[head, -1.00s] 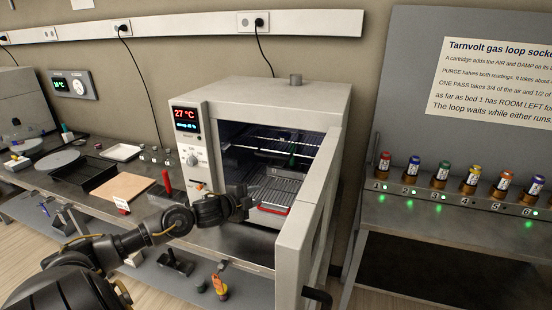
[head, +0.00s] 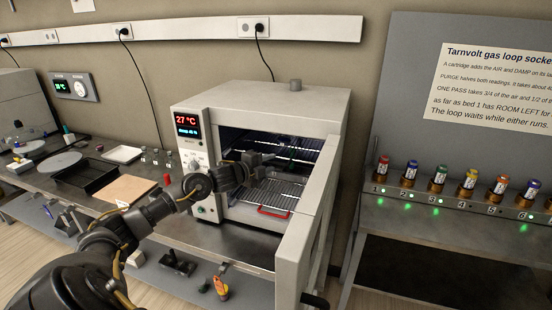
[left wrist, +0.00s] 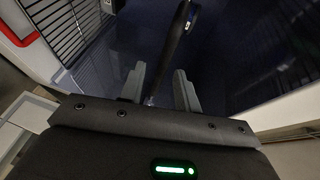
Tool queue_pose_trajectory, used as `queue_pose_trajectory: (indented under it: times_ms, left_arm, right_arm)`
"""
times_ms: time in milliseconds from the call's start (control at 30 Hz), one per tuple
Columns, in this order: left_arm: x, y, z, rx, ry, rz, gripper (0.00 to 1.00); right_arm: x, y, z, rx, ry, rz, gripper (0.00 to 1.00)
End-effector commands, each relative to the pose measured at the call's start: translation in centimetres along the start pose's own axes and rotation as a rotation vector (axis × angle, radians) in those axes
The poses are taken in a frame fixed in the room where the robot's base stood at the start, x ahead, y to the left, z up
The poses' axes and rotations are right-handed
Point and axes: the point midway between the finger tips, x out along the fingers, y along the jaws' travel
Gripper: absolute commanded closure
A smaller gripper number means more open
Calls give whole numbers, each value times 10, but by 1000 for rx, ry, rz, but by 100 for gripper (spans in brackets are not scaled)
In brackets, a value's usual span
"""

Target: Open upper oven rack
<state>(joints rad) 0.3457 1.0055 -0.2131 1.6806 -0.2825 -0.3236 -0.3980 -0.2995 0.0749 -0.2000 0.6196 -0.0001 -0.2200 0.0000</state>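The oven (head: 262,108) stands with its door (head: 312,205) swung open toward me. The upper rack (head: 300,146) is a dark wire shelf inside the chamber, partly behind my left arm. A lower rack (head: 285,192) has a red handle (head: 273,211) at its front; this handle also shows in the left wrist view (left wrist: 18,38). My left gripper (head: 266,158) is in the oven's opening, at about the upper rack's height. In the left wrist view its two fingers (left wrist: 160,88) are apart, with a dark bar (left wrist: 172,48) running between them; I cannot tell if they touch it. My right gripper is out of view.
The open door bounds the space on the right. A counter (head: 180,232) with a black tray (head: 88,178) and a tan board (head: 123,190) lies to the left. A socket bench with several coloured cartridges (head: 438,178) stands at right.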

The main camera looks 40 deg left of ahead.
Motion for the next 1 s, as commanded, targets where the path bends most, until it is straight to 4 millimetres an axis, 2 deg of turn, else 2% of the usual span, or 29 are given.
queue_pose_trajectory:
  times_ms: [100, 233, 633, 667, 900, 1000]
  left_arm:
    - [20, -3, -1, -4, 0, -1, 68]
    - [33, -2, -1, -2, 0, 0, 68]
    - [40, 0, -1, 1, 1, 0, 68]
    - [40, 0, -1, 1, 1, 1, 69]
    - [40, 2, 0, 1, 0, 3, 100]
    - [40, 2, 0, 0, 0, 5, 100]
  right_arm:
    - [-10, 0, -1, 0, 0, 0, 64]
    - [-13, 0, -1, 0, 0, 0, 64]
    - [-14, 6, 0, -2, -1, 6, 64]
    - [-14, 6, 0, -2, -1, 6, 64]
    - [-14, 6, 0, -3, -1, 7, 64]
    - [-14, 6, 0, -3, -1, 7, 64]
